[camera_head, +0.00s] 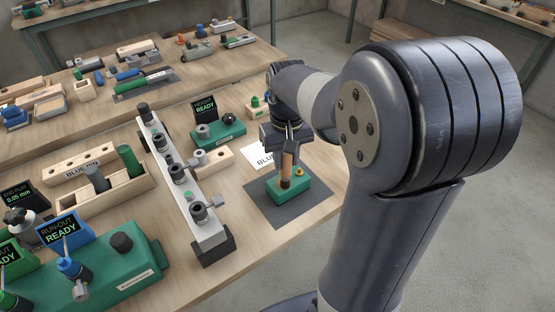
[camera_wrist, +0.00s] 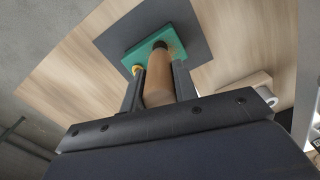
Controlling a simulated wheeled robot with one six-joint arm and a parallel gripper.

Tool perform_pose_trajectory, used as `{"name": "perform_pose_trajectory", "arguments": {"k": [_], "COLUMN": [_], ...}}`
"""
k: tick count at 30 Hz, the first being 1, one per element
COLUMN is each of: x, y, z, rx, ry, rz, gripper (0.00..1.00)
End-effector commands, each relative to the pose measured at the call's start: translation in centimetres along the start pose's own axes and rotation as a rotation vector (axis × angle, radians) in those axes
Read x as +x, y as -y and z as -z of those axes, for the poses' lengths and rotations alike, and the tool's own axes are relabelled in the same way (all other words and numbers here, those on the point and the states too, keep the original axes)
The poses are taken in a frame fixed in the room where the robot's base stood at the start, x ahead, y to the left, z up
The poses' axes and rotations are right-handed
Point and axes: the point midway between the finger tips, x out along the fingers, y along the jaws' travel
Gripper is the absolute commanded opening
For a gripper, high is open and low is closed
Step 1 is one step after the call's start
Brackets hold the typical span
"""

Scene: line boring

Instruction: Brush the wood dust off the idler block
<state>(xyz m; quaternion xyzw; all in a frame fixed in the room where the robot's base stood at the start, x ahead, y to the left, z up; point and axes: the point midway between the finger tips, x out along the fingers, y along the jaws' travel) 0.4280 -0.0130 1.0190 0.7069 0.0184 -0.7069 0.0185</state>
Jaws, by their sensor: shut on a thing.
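A green block (camera_head: 277,193) with a small brass knob (camera_head: 299,171) sits on a dark grey mat. I cannot tell for sure that it is the idler block. It also shows in the wrist view (camera_wrist: 178,38), beyond the jaws. My gripper (camera_head: 286,155) is above it, pointing down, shut on a wooden-handled tool (camera_wrist: 158,80), which looks like the brush. The tool stands upright, its dark lower end at the block's top; I cannot tell whether they touch. My wrist hides the tool's upper part in the head view. No wood dust can be made out.
The dark mat (camera_head: 262,206) lies near the table's right edge, with a white card (camera_head: 262,157) behind it. To the left stand a long grey bar with several knobs (camera_head: 180,185) and a green device reading READY (camera_head: 215,133). Open floor lies to the right.

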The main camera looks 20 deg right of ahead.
Motion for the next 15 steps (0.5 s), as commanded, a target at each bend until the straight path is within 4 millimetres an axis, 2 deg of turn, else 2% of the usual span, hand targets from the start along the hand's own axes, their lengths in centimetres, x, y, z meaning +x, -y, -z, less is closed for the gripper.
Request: {"name": "perform_pose_trajectory", "arguments": {"k": [5,15], "x": [-0.07,-0.02], "y": [-1.02,-1.07], "z": [0.27,0.29], "rx": [0.001,-0.001], "ry": [0.0,0.0], "rz": [0.0,0.0], "gripper": [0.0,0.0]}}
